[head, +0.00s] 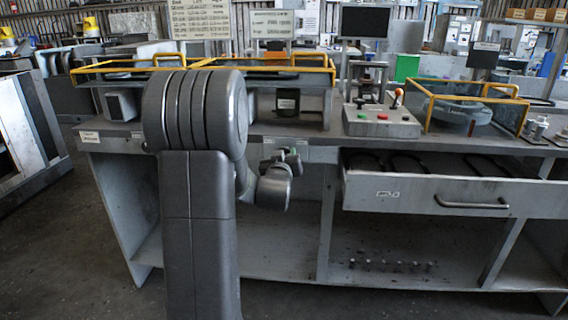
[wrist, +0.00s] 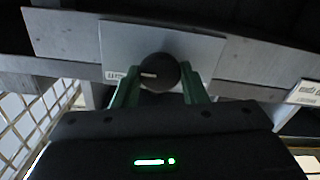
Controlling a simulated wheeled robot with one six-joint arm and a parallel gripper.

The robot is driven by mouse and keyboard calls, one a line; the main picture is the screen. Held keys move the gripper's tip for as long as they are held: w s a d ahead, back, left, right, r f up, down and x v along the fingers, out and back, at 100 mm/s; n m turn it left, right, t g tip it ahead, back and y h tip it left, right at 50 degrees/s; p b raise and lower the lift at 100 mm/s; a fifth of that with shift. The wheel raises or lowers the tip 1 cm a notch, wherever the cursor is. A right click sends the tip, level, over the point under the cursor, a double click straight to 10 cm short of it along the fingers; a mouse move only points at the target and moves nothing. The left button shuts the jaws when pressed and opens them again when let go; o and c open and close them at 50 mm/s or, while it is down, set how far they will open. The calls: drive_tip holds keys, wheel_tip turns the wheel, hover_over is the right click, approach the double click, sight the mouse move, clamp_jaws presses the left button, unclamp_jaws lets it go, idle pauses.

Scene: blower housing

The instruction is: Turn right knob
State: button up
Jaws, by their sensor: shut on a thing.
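A round black knob (wrist: 158,72) with a white pointer mark sits on a light metal plate (wrist: 205,48) on the bench's front edge. In the wrist view its mark points left, roughly level. My gripper (wrist: 160,82) has its green fingers on either side of the knob and is shut on it. In the head view my gripper (head: 292,156) is at the bench's front edge, right of my arm column, and the knob cannot be made out there. A small label, partly covered by a finger, sits left of the knob.
An open drawer (head: 420,193) juts out right of my gripper. A control box (head: 381,124) with a lever and buttons stands on the bench (head: 340,143). Yellow-framed guards (head: 470,97) stand at the right and left. Open shelf space lies below the bench edge.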

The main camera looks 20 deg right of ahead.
drive_tip(key=n+b, duration=0.2)
drive_tip(key=n, duration=0.5)
drive_tip(key=shift+n, duration=0.4)
drive_tip(key=shift+b, duration=0.3)
drive_tip(key=o, duration=1)
drive_tip(key=shift+c, duration=0.2)
drive_tip(key=p+v, duration=0.1)
drive_tip(key=v, duration=1.2)
drive_tip(key=shift+s+a, duration=0.25)
drive_tip(key=shift+s, duration=0.1)
drive_tip(key=shift+w, duration=0.1)
